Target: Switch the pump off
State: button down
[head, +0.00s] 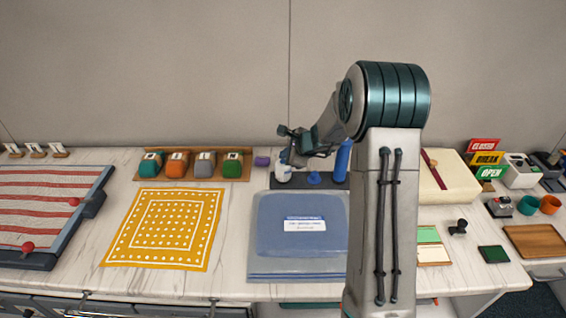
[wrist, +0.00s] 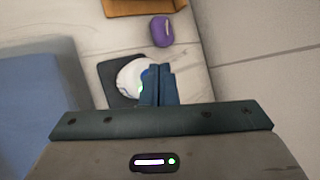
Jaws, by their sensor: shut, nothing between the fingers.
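A white rounded device (head: 283,173) stands on a dark mat (head: 283,185) at the back of the counter, and I take it to be the pump. It also shows in the wrist view (wrist: 130,75), with a small green glow on its side by my fingers. My gripper (wrist: 162,70) is shut and empty, its fingertips right beside the device and covering part of it. I cannot tell whether they touch it. In the head view my gripper (head: 287,156) is just above the device. No switch can be made out clearly.
A purple object (head: 261,161) lies just left of the mat. A blue knob-like item (head: 314,178) and a blue bottle (head: 341,160) stand on the right. A blue lidded box (head: 270,235) lies in front. The wall is close behind.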

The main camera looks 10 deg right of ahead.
jog(key=shift+f+b, duration=0.45)
jog(key=shift+b, duration=0.05)
dwell(0.3)
jog(key=shift+r+p, duration=0.65)
jog(key=shift+r, duration=0.25)
jog(key=shift+r+p, duration=2.2)
jog(key=shift+r, duration=0.8)
